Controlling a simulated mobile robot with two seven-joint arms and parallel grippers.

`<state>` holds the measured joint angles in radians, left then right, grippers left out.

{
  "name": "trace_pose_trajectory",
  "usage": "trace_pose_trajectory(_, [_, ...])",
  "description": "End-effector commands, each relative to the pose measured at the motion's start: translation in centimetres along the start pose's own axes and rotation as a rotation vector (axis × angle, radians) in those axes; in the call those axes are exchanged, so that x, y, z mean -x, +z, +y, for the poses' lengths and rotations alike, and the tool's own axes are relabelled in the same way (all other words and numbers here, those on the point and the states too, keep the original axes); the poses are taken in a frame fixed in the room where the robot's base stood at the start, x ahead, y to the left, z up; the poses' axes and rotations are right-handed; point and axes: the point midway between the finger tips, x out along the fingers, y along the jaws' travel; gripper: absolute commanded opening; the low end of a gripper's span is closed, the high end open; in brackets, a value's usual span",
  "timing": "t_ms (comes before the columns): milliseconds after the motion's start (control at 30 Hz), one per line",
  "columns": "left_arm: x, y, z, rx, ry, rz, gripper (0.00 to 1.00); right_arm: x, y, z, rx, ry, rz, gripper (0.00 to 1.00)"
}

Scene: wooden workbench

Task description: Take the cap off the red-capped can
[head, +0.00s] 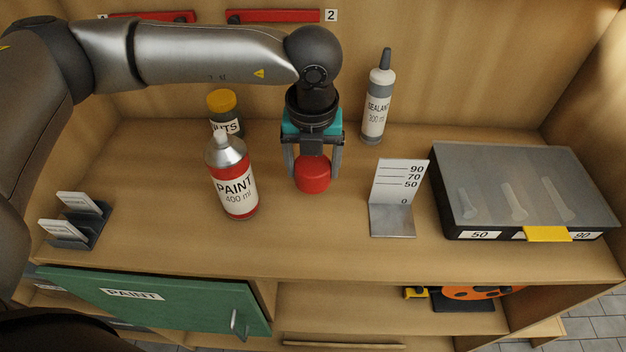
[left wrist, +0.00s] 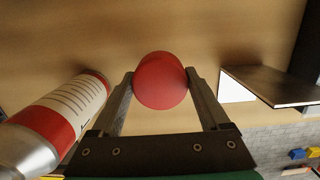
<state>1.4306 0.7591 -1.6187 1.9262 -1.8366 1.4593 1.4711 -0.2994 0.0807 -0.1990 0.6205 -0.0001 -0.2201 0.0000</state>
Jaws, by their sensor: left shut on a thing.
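The paint can (head: 235,185) stands upright on the bench, with a red and white label, a bare silver top and a pale nozzle showing. It also shows at the left of the left wrist view (left wrist: 50,118). The red cap (head: 312,175) is off the can, to its right. My left gripper (head: 313,165) points down and is shut on the cap, one finger on each side. The cap sits between the fingertips in the left wrist view (left wrist: 160,81). I cannot tell whether the cap touches the bench top. My right gripper is not in view.
A nuts jar (head: 222,105) stands behind the can and a sealant bottle (head: 377,105) at the back. A metal gauge plate (head: 395,220) and a grey case (head: 520,165) stand to the right. A card holder (head: 80,225) is at left. The front middle is clear.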

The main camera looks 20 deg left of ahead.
Motion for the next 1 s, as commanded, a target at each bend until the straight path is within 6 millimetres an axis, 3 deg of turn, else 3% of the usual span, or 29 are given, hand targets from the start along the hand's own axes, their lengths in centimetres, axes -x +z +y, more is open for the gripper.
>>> trace_pose_trajectory(400, [-4.5, -0.6, 0.0, -0.001, 0.000, 0.000, 0.12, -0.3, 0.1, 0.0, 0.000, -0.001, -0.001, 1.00])
trace_pose_trajectory(767, [-4.9, -0.6, 0.0, -0.001, -0.001, -0.001, 0.12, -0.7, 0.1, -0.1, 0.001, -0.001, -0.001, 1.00])
trace_pose_trajectory(800, [-4.9, -0.6, 0.0, -0.001, -0.001, -0.001, 0.81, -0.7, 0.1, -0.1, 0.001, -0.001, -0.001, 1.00])
trace_pose_trajectory(1000, [-4.8, -0.6, 0.0, -0.001, -0.001, -0.001, 1.00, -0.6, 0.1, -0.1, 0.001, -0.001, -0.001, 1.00])
